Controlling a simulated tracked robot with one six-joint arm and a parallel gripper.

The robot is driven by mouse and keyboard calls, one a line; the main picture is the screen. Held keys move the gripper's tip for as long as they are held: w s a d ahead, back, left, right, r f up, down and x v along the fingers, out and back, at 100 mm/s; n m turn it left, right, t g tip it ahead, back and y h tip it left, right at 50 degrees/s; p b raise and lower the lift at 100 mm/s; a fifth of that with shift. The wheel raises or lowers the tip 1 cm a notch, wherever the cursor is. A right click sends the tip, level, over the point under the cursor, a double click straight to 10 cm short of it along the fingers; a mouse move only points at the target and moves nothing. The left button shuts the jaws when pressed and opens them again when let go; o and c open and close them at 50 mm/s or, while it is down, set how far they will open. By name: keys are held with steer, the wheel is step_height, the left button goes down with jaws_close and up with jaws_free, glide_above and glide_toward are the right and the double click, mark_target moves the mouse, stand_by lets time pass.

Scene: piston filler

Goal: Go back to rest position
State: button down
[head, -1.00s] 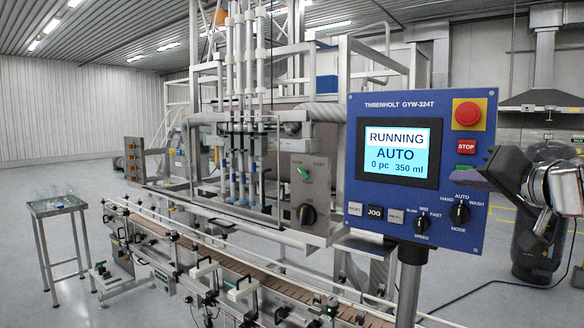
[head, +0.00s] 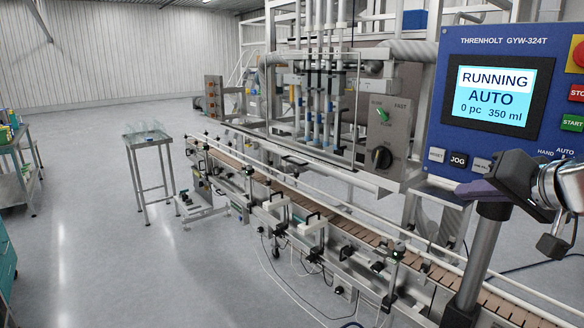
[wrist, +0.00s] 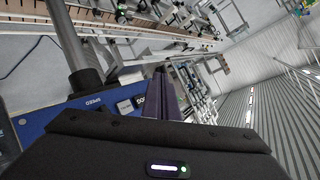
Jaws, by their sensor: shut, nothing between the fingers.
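My gripper (head: 464,190) is at the lower right in the head view, in front of the lower edge of the blue control panel (head: 440,110). Its dark fingers are together, with nothing between them, and point left. They hide part of the panel's lower edge and knobs. The panel's screen (head: 497,92) reads RUNNING, AUTO, 0 pc, 350 ml. In the wrist view, the shut fingers (wrist: 163,85) stand above my dark gripper body, beside the panel's lower buttons (wrist: 124,107). I cannot tell whether they touch the panel.
The conveyor (head: 340,218) runs diagonally beneath the filler nozzles (head: 322,110). A small table (head: 160,140) with clear containers is at left. Open grey floor (head: 120,250) lies in the left foreground.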

steer(key=s+a+f+n+g, duration=0.1)
steer(key=s+a+f+g, duration=0.15)
steer(key=a+f, duration=0.4)
steer(key=s+a+f+n+g, duration=0.2)
steer(key=s+a+f, duration=0.2)
steer(key=a+f, duration=0.25)
steer(key=s+a+f+n+g+h, duration=0.2)
steer(key=s+a+f, duration=0.2)
steer(key=s+f, duration=0.7)
steer(key=shift+s+a+f+n, duration=0.3)
steer(key=shift+a+f, duration=0.05)
steer(key=shift+a, duration=0.05)
